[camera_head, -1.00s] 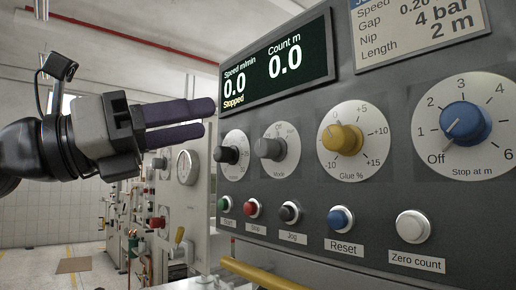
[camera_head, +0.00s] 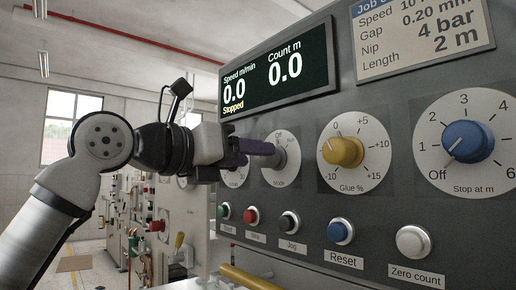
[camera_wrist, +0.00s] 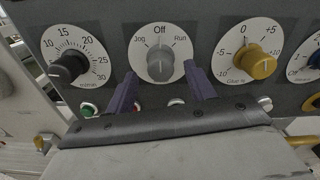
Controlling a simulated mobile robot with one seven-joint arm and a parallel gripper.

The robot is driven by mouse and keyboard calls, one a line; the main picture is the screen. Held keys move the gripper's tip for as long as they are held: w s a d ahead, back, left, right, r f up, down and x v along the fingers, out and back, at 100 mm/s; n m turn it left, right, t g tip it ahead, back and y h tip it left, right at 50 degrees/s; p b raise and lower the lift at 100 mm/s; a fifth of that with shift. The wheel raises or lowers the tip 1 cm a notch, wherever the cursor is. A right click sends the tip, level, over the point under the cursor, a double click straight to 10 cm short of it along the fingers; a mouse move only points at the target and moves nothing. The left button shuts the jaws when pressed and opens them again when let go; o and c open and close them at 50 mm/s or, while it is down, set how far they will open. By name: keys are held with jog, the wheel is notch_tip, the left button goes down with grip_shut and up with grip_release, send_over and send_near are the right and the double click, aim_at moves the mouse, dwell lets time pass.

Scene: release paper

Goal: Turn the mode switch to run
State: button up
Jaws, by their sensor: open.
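The mode switch is a grey knob (camera_wrist: 160,66) on a white dial marked Jog, Off and Run, seen in the middle of the wrist view. Its pointer appears to stand upward at Off. In the wrist view my gripper (camera_wrist: 161,92) is open, with one purple finger on each side below the knob and a gap to both. In the head view my gripper (camera_head: 262,150) reaches the mode dial (camera_head: 284,172), and its fingers hide part of the knob. I cannot tell whether a finger touches it.
A black speed knob (camera_wrist: 69,67) is left of the mode dial and a yellow glue knob (camera_wrist: 254,62) is right. Below is a row of buttons, including green (camera_head: 224,211), red (camera_head: 251,216) and blue (camera_head: 340,232). The display (camera_head: 277,67) reads Stopped, 0.0.

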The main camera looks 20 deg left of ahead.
aim_at(269, 158)
jog(key=shift+x, duration=1.35)
jog(key=shift+c, duration=0.4)
jog(key=c, duration=0.9)
jog(key=shift+m, duration=0.4)
jog(key=shift+m+p, duration=0.7)
jog(key=shift+m, duration=3.3)
